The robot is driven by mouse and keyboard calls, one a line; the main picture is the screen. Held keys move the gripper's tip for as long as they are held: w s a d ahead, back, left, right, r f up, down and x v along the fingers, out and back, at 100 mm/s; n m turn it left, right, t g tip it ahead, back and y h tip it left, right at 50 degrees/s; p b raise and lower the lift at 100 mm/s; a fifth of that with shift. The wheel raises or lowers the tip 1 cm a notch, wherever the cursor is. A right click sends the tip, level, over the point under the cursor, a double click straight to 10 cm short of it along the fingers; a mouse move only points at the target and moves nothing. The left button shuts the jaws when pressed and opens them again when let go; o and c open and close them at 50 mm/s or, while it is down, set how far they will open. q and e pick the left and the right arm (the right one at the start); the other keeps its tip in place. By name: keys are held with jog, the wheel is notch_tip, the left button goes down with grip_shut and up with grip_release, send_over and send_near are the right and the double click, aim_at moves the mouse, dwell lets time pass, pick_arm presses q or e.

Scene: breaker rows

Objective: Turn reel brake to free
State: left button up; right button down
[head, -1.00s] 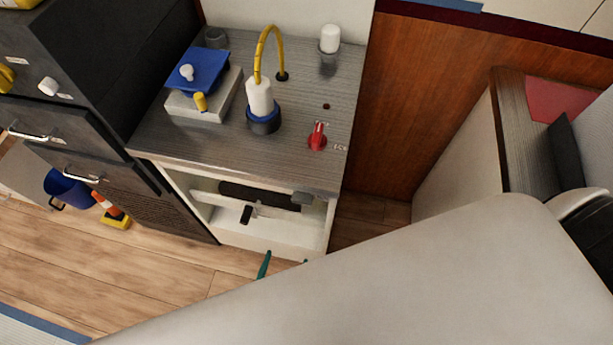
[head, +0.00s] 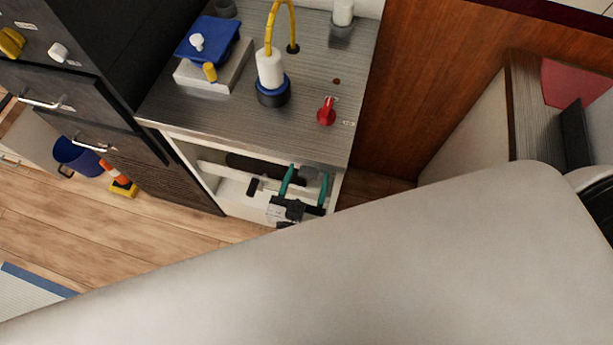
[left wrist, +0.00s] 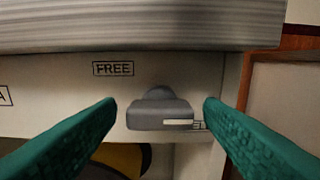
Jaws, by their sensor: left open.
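The reel brake is a grey knob (left wrist: 160,112) on the white front panel under the counter. Its pale pointer line lies level and points right, towards a label partly hidden by my finger. The label FREE (left wrist: 113,69) is printed above and left of the knob. My left gripper (left wrist: 160,110) is open, with one teal finger on each side of the knob and gaps between. In the head view my left gripper (head: 306,184) reaches up to the cabinet front near the knob. My right gripper is not in view.
The counter edge (left wrist: 140,28) overhangs just above the knob. On the counter stand a red knob (head: 326,112), a white cylinder (head: 270,68) with a yellow hose and a blue-lidded box (head: 207,42). A blue bucket (head: 77,156) stands at the left.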

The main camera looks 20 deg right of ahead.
pick_arm(q)
jog(key=c, duration=1)
jog(key=shift+n, duration=0.4)
jog(key=n+p, duration=0.1)
jog(key=n, duration=0.2)
jog(key=n+p, duration=0.1)
jog(key=n, duration=0.2)
jog(key=shift+n, duration=0.3)
jog(key=n, duration=0.5)
jog(key=n+b, duration=0.1)
jog(key=n, duration=0.4)
jog(key=shift+b, duration=0.3)
jog(key=shift+n, duration=0.4)
